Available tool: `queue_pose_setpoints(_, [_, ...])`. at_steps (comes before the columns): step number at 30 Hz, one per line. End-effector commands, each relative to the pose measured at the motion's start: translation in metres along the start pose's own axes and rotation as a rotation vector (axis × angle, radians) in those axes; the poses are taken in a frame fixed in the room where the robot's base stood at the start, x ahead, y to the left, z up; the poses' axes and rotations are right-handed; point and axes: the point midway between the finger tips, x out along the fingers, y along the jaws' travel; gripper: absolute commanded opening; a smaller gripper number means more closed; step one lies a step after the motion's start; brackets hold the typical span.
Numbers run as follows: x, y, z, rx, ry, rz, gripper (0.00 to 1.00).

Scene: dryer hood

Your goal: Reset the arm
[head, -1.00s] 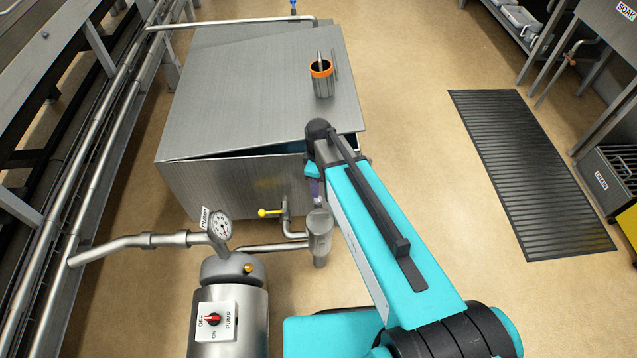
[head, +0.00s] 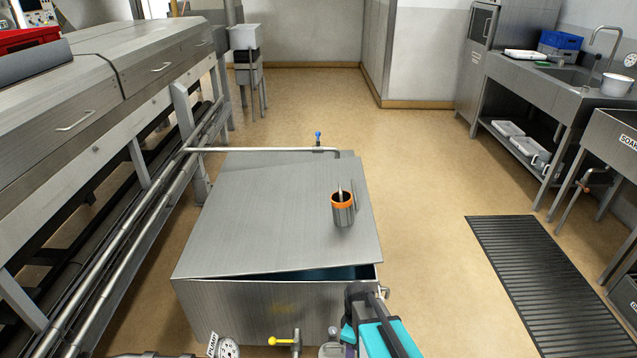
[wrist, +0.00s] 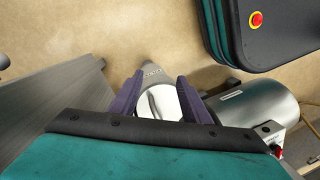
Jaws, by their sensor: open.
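My arm (head: 378,335) shows at the bottom edge of the head view, in teal and black, just in front of the steel tank (head: 265,310). Most of the arm is below the frame. In the wrist view my gripper (wrist: 160,97) has its two purple fingers spread apart, with nothing held. A grey metal fitting (wrist: 158,75) on the pipework shows behind and between the fingers. I cannot tell how far it is from them.
A lid (head: 270,215) lies skewed on the tank, with an orange-rimmed cup (head: 343,210) of tools on it. The pump cylinder (wrist: 255,110) is right of my gripper. A yellow-handled valve (head: 285,341) is at the tank's front. Floor right of the tank is clear up to a dark mat (head: 545,280).

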Motion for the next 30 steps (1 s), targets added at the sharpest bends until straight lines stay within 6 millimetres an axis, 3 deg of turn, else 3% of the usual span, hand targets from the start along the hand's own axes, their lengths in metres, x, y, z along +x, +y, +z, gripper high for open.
queue_pose_setpoints(11, [0.062, -0.065, 0.073, 0.207, -0.08, -0.123, 0.43])
queue_pose_setpoints(18, [0.094, -0.119, 0.119, 0.433, -0.15, -0.193, 0.43])
queue_pose_setpoints(24, [0.11, -0.161, 0.148, 0.684, -0.217, -0.221, 0.43])
queue_pose_setpoints(30, [0.109, -0.172, 0.154, 0.911, -0.247, -0.199, 0.43])
